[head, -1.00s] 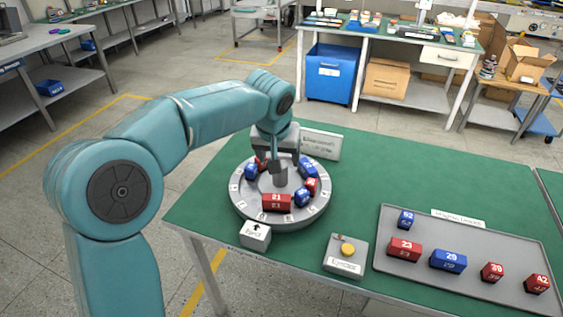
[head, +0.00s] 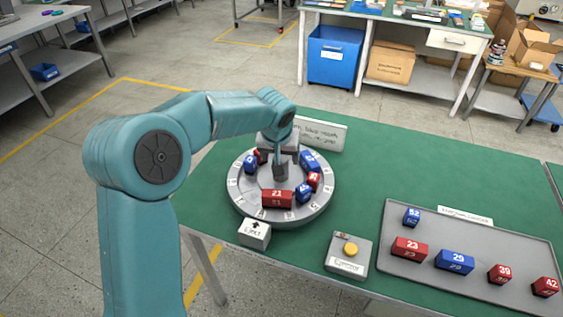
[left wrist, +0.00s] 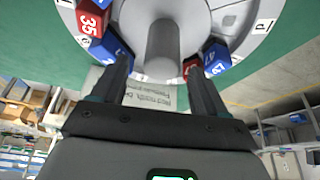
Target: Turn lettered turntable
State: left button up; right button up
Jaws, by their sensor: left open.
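The lettered turntable (head: 237,199) is a round grey disc with letters on its rim. Red and blue numbered blocks stand on it, with a red block marked 21 (head: 277,199) at the front. A grey post (head: 280,171) rises from its centre. My left gripper (head: 279,158) is above the centre, pointing down. In the left wrist view my left gripper (left wrist: 162,80) is open, its dark fingers apart with the post (left wrist: 163,55) between them in the picture. Whether they touch the post cannot be told. A small light block with an arrow (head: 255,233) stands at the front rim. My right gripper is not in view.
A grey box with a yellow button (head: 350,249) stands at the table's front. A grey tray (head: 480,277) with several numbered blocks lies on the right. A sign (head: 320,133) stands behind the turntable. The green table (head: 400,160) is clear behind the tray.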

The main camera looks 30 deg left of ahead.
pick_arm(q)
jog(key=x, duration=0.5)
jog(key=shift+a+f, duration=0.2)
jog(key=shift+f, duration=0.15)
jog(key=shift+w, duration=0.1)
grip_shut()
